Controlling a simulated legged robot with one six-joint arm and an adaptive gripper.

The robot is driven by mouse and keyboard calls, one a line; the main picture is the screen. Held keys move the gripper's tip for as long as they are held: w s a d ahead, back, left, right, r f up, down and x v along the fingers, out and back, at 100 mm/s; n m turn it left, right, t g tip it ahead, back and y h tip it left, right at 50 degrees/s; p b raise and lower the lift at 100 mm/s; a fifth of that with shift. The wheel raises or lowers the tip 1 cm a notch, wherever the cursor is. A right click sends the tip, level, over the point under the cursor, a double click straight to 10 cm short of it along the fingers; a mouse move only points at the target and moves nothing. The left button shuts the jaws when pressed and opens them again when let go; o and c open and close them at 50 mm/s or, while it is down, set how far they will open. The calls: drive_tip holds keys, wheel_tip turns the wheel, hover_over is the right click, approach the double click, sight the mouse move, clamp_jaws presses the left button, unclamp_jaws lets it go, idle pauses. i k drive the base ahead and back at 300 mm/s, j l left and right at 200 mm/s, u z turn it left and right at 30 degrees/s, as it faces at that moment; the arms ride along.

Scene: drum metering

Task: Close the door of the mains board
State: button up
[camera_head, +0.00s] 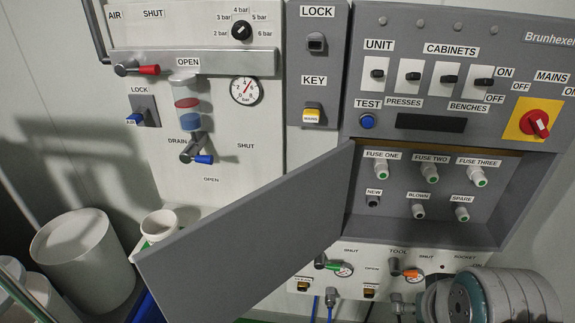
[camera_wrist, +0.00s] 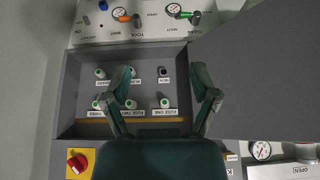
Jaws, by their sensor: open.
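The grey door (camera_head: 245,240) of the mains board (camera_head: 455,95) stands wide open. It is hinged at the left side of the fuse recess (camera_head: 400,222) and swings out toward the lower left. In the wrist view, which is upside down, the door (camera_wrist: 262,75) fills the right side. My gripper (camera_wrist: 165,78) is open and empty in the wrist view, with its two dark green fingers apart in front of the fuse recess. The right finger is near the door's hinge side in the picture; I cannot tell any contact. My arm shows at the lower right of the head view, where the fingers are hidden.
Fuses (camera_head: 432,172) stick out inside the recess. A red mains switch (camera_head: 537,124) is at the right. Valves and gauges (camera_head: 343,269) sit below the board. A white bucket (camera_head: 75,250) and a white cup (camera_head: 160,225) stand left of the door.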

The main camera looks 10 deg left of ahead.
sight(214, 270)
drive_tip(key=k+j+z, duration=0.15)
drive_tip(key=k+j, duration=0.3)
drive_tip(key=j, duration=0.2)
drive_tip(key=k+j+z, duration=0.15)
drive_tip(key=k+j, duration=0.35)
drive_tip(key=k+j+z, duration=0.25)
drive_tip(key=j, duration=0.4)
drive_tip(key=k+j+z, duration=0.2)
drive_tip(key=k+j, duration=0.25)
drive_tip(key=k+j+z, duration=0.25)
drive_tip(key=k+j, duration=0.15)
drive_tip(key=j, duration=0.2)
drive_tip(key=k+j+z, duration=0.5)
drive_tip(key=k+j, duration=0.65)
drive_tip(key=j, duration=0.15)
drive_tip(key=i+j, duration=0.15)
drive_tip(key=j, duration=0.15)
drive_tip(key=i, duration=0.55)
